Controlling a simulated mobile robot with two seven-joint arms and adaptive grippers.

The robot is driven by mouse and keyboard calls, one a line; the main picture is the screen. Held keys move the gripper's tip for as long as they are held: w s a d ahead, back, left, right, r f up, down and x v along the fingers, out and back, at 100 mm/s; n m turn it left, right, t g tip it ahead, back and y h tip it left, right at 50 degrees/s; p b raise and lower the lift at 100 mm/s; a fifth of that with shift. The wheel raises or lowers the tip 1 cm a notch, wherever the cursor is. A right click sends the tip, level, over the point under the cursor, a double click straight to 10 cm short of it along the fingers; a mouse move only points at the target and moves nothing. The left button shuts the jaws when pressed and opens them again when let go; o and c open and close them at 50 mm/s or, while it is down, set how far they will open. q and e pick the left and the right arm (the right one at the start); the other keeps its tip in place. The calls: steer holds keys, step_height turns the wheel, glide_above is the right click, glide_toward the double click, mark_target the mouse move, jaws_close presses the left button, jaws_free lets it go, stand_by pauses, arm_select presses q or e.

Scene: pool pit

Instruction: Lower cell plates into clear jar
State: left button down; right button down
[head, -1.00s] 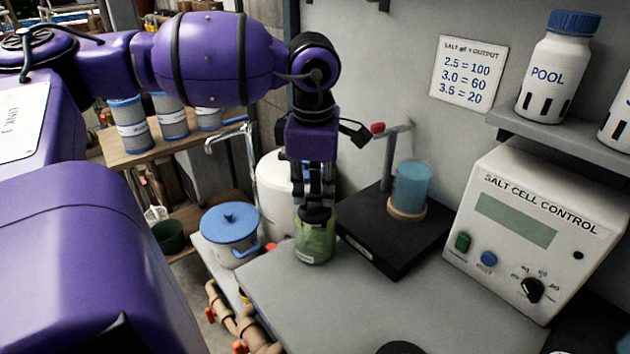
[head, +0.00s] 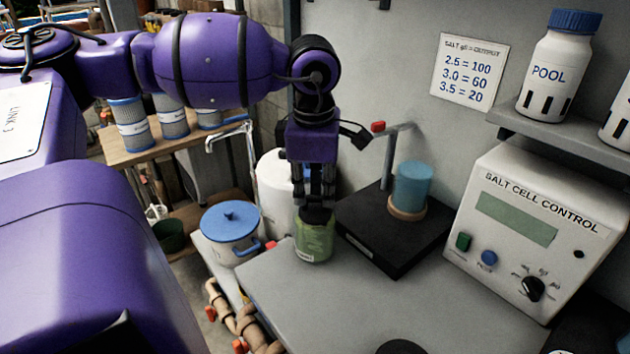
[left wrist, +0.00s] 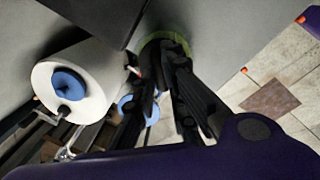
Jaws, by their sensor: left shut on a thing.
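A green jar (head: 314,240) with a dark top stands upright at the left back edge of the grey bench. My left gripper (head: 314,204) points straight down and is shut on its dark top. In the left wrist view the fingers (left wrist: 178,62) hide most of the jar, and only a green rim (left wrist: 160,38) shows. A blue see-through jar (head: 412,186) stands on a tan ring (head: 407,213) on a black stand, to the right of the gripper. I cannot make out separate cell plates. My right gripper is not in view.
The salt cell control box (head: 535,235) stands at right under a shelf with a POOL bottle (head: 556,70). The middle of the bench (head: 350,300) is clear.

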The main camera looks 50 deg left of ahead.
arm_select(q)
steer(key=c, duration=1.7)
jaws_free()
steer(key=r, duration=0.8)
steer(key=s+d+r, duration=0.1)
steer(key=r, duration=0.3)
steer(key=shift+f, duration=0.1)
